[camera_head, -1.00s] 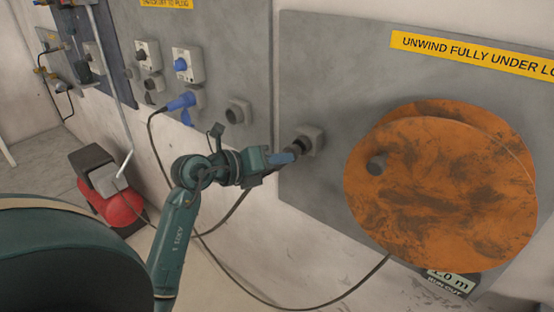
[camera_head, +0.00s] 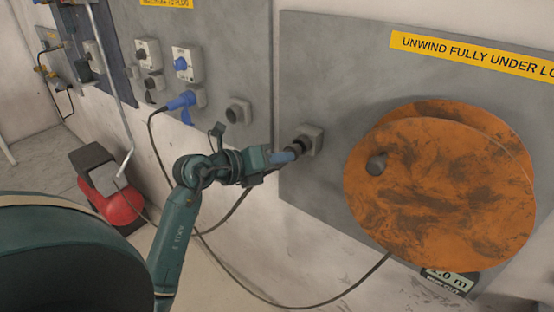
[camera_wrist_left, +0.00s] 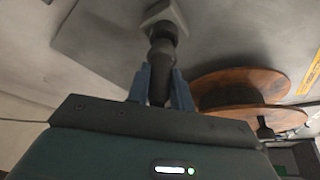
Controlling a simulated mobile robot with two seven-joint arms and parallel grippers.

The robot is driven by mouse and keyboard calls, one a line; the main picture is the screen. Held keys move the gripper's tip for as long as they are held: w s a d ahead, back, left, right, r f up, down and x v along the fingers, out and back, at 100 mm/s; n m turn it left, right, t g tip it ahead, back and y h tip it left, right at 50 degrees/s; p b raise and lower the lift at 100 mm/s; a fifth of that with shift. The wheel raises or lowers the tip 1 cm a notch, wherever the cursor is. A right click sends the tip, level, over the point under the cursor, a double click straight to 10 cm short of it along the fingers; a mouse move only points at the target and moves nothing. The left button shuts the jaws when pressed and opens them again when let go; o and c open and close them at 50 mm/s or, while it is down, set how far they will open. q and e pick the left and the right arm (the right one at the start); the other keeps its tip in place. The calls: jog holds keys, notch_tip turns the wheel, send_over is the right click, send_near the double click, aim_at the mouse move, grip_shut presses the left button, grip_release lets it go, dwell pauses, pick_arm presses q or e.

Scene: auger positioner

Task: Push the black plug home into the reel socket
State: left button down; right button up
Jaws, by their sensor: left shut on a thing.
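My left gripper (camera_head: 292,151) is shut on the black plug (camera_head: 299,146), with its blue fingers on either side of it. The plug points at the grey reel socket (camera_head: 315,140) on the panel left of the reel. In the left wrist view the black plug (camera_wrist_left: 160,75) lies between the fingers (camera_wrist_left: 160,92), in line with the socket (camera_wrist_left: 160,14). Its front end meets the socket mouth; how deep it sits I cannot tell. My right gripper is not in view.
The orange reel (camera_head: 440,190) stands to the right, with a length display (camera_head: 450,281) below it. A black cable (camera_head: 300,306) hangs below my arm. A blue plug (camera_head: 181,102) sits on the left panel, beside an empty-looking socket (camera_head: 238,111). A red and black machine (camera_head: 118,200) stands lower left.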

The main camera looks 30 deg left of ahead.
pick_arm(q)
jog(key=shift+w+d+r+p, duration=0.1)
jog(key=shift+w+p, duration=0.3)
jog(key=shift+w, duration=1.05)
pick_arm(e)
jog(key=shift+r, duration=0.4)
pick_arm(q)
jog(key=c, duration=1.1)
grip_release()
jog(key=shift+c, duration=0.2)
jog(key=shift+s+a, duration=0.25)
jog(key=shift+s, duration=0.35)
jog(key=b+v, duration=0.2)
jog(key=v, duration=1)
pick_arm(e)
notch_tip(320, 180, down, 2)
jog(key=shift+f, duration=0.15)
pick_arm(q)
jog(key=shift+w+r, duration=0.1)
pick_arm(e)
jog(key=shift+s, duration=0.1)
